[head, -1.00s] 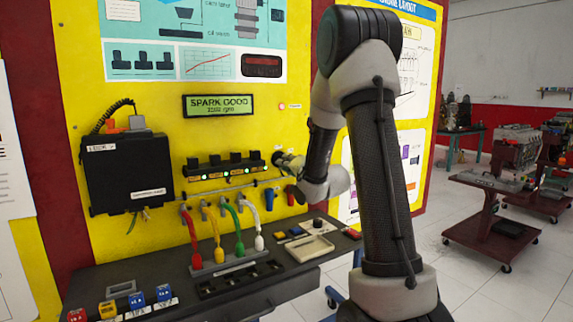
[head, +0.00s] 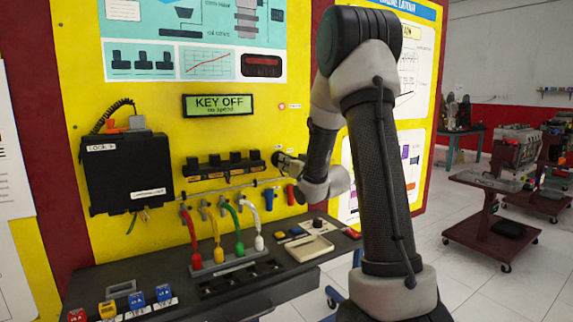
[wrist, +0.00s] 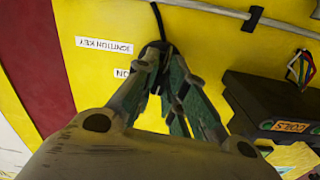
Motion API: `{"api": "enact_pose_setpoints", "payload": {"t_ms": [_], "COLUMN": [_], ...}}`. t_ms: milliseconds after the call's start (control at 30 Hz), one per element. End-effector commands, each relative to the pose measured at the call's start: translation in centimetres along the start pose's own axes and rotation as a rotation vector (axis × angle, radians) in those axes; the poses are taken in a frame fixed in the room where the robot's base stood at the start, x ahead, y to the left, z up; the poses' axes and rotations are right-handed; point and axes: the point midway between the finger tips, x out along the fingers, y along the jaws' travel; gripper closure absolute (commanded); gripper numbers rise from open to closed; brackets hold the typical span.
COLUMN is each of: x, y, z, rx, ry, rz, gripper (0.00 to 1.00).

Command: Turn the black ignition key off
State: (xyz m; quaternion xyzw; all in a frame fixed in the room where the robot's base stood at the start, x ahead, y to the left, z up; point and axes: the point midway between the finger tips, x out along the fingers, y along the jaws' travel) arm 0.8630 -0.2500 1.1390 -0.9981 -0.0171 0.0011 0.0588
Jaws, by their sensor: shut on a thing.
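The black ignition key (wrist: 158,47) is on the yellow panel, beside the white "IGNITION KEY" label (wrist: 104,47) and an "ON" label (wrist: 121,73). My gripper (wrist: 162,72) is shut on the key, with its fingers on either side of it. Most of the key is hidden between the fingers. In the head view my gripper (head: 280,160) is against the panel and covers the key. The display (head: 219,105) above reads "KEY OFF" and "no speed".
A black coil rail (head: 222,167) is left of my gripper, with coloured leads below it. A dark bench (head: 185,275) with a pale tray (head: 310,249) stands under the panel. A black box (head: 128,170) hangs at left.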

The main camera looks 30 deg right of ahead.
Motion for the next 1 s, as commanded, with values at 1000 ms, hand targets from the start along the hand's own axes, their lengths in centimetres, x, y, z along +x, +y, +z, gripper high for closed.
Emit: {"api": "enact_pose_setpoints", "payload": {"t_ms": [1000], "x": [-0.02], "y": [0.03], "z": [0.03], "rx": [-0.133], "ry": [-0.001], "rz": [0.001], "gripper": [0.66]}}
